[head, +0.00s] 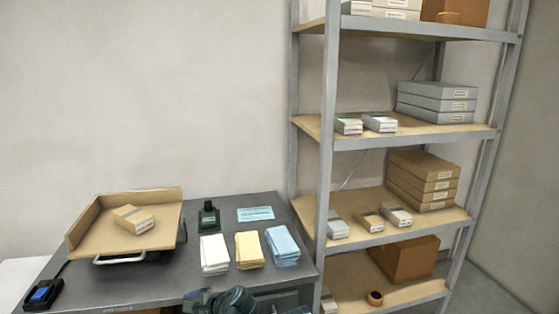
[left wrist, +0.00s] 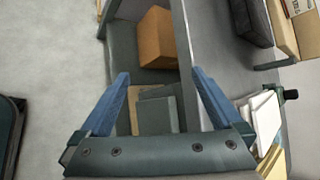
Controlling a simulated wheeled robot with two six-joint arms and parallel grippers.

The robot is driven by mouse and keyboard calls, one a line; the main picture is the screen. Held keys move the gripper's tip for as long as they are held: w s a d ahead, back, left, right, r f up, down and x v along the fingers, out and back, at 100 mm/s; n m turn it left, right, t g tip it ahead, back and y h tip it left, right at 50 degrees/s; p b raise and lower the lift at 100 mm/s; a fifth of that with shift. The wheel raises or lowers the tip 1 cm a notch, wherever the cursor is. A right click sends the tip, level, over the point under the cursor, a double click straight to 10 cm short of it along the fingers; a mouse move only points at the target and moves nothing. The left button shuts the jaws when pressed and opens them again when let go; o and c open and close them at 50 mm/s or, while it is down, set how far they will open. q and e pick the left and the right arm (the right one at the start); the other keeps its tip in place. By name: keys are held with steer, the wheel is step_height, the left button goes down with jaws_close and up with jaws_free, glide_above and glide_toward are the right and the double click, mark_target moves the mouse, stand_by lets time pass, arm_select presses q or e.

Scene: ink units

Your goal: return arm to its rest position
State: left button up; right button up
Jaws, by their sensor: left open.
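My left gripper (left wrist: 160,75) shows in the left wrist view with its two blue fingers spread wide and nothing between them. In the head view, a dark part of my arm shows at the bottom edge, in front of the desk (head: 130,285). The fingers cannot be made out there. My right gripper is in neither view.
On the desk are a wooden tray (head: 85,240) holding a small carton (head: 133,219), white, yellow and blue paper stacks, and a dark stamp (head: 209,215). A metal shelf rack (head: 325,150) with boxes stands right. A brown box (left wrist: 154,37) sits below the desk.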

arm_select(q)
steer(key=s+d+f+n+g+h, duration=0.2)
steer(key=s+d+f+n+h, duration=0.25)
steer(key=s+d, duration=0.35)
steer(key=s+d+f+n+g+h, duration=0.35)
steer(key=s+d+n, duration=0.2)
steer(key=d, duration=0.35)
step_height(320, 180, up, 16)
steer(key=p, duration=1.6)
steer(key=shift+s+d+r+m+p, duration=0.15)
steer(key=shift+d+m+p, duration=0.2)
steer(key=shift+d, duration=0.1)
